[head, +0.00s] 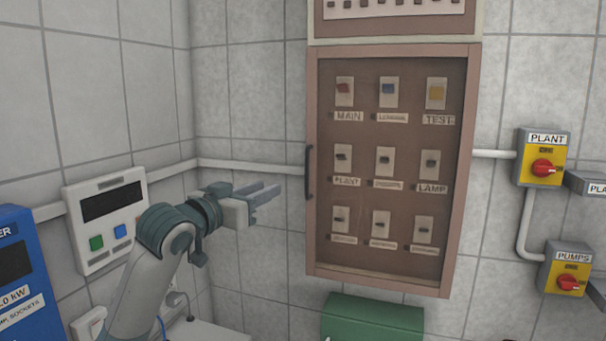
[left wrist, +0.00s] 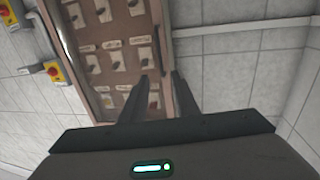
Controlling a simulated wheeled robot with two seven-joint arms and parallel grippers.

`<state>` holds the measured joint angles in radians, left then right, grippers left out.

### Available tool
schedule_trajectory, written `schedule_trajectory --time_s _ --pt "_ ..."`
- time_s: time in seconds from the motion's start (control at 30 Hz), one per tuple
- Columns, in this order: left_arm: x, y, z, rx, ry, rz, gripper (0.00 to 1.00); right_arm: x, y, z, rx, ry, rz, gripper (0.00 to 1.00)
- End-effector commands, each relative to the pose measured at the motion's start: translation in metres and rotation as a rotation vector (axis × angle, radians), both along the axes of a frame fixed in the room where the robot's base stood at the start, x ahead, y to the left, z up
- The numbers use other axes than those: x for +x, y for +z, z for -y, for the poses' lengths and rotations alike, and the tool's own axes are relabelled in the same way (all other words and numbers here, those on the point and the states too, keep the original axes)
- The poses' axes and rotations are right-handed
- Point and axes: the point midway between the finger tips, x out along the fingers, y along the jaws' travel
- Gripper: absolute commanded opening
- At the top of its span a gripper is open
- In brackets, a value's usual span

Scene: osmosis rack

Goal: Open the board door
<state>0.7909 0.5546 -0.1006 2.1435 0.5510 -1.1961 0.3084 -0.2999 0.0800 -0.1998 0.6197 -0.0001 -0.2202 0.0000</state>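The board door (head: 392,166) is a brown-framed panel on the tiled wall, with rows of labelled switches showing through it. It appears closed. Its dark vertical handle (head: 309,172) is on the left edge. My left gripper (head: 272,192) is left of the handle, apart from it, with its fingers pointing right towards it. In the left wrist view the fingers of the left gripper (left wrist: 160,78) are spread, and the door (left wrist: 110,50) shows tilted beyond them. My right gripper is not in view.
A yellow PLANT switch box (head: 542,157) and a PUMPS box (head: 566,269) are on the wall at right. A green box (head: 372,318) is below the door. A white control panel (head: 107,218) and a blue unit (head: 22,275) are at left.

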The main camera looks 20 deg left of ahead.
Motion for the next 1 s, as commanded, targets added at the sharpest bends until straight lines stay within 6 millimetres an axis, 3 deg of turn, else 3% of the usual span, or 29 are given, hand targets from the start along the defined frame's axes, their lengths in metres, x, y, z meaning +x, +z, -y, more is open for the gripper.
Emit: schedule_trajectory --time_s 0.27,1.0 --pt "0.022 0.002 0.005 -0.003 -0.001 -0.002 0.28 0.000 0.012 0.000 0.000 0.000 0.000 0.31" --pt "0.143 0.002 0.034 -0.001 0.000 -0.003 0.28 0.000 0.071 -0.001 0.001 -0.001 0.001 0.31"
